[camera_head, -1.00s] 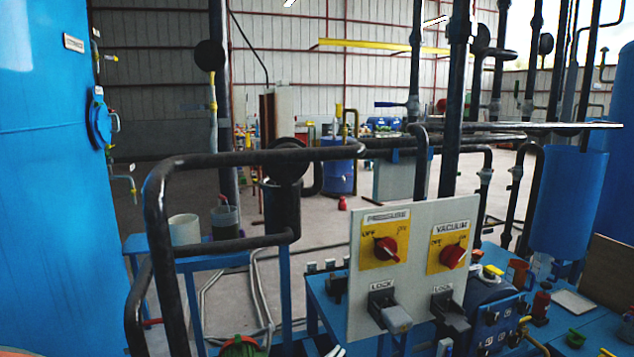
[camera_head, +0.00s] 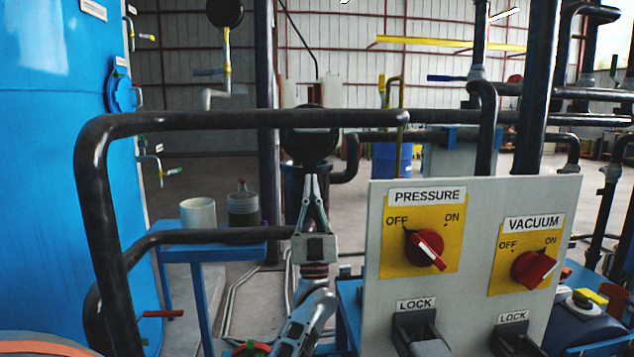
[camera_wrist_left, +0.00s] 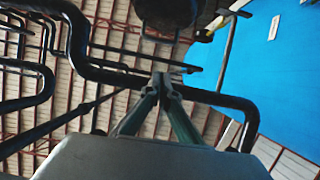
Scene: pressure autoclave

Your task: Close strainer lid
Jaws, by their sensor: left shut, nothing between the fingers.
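The strainer is a black upright cylinder (camera_head: 291,180) behind the pipe frame in the head view. Its round black lid (camera_head: 309,147) stands raised, its face toward me, above the cylinder's top. A dark round shape at the top of the left wrist view may be the lid, but I cannot be sure. My left gripper (camera_head: 315,180) points upward in front of the strainer, its tips just below or over the lid's lower part. Its fingers are shut and empty, and they also show in the left wrist view (camera_wrist_left: 162,82). I cannot tell whether they touch the lid. My right gripper is not in view.
A black pipe (camera_head: 240,119) runs across just in front of the lid, with a lower pipe (camera_head: 210,236) beside my gripper. A panel (camera_head: 475,260) with red knobs stands close on the right. A blue table (camera_head: 200,253) with a white cup (camera_head: 198,212) is at left.

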